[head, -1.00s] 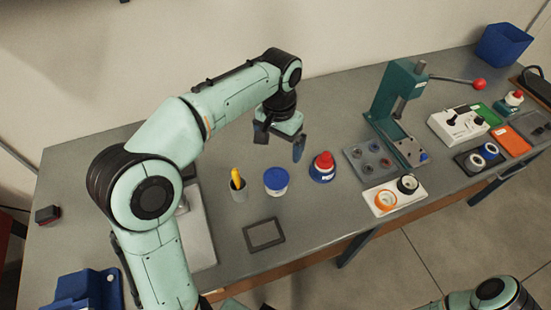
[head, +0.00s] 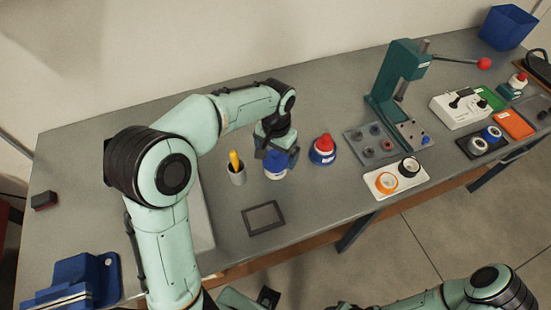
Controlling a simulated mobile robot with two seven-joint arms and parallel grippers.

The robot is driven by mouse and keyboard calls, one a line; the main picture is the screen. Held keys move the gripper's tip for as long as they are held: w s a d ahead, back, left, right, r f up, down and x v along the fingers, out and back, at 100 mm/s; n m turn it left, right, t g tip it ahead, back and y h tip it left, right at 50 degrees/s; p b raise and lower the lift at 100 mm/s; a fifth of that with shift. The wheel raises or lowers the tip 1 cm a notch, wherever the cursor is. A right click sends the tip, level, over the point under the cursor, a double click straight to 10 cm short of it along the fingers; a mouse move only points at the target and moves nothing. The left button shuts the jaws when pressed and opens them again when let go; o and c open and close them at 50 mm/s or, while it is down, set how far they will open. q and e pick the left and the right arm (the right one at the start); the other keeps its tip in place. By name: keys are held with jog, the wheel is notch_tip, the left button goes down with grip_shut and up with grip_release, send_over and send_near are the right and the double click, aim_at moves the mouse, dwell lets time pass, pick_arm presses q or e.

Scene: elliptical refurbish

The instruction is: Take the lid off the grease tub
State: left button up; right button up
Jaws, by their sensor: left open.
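The grease tub (head: 275,175) is a small white tub with a blue lid (head: 272,163), standing upright on the grey bench. My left gripper (head: 276,157) is above it, pointing down, with its jaws open at the lid. The gripper hides part of the lid, and I cannot tell whether the fingers touch it. My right arm comes in at the bottom right. What looks like part of my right gripper (head: 268,297) shows at the bottom edge, too cut off to read its jaws.
A grey cup (head: 237,175) with a yellow-handled tool stands close left of the tub. A blue pot with a red top (head: 322,150) stands to the right. A dark flat frame (head: 263,218) lies in front. A green press (head: 400,80) stands further right.

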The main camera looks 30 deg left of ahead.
pick_arm(q)
jog(key=shift+f, duration=0.35)
jog(key=c, duration=0.9)
jog(key=shift+o, duration=0.2)
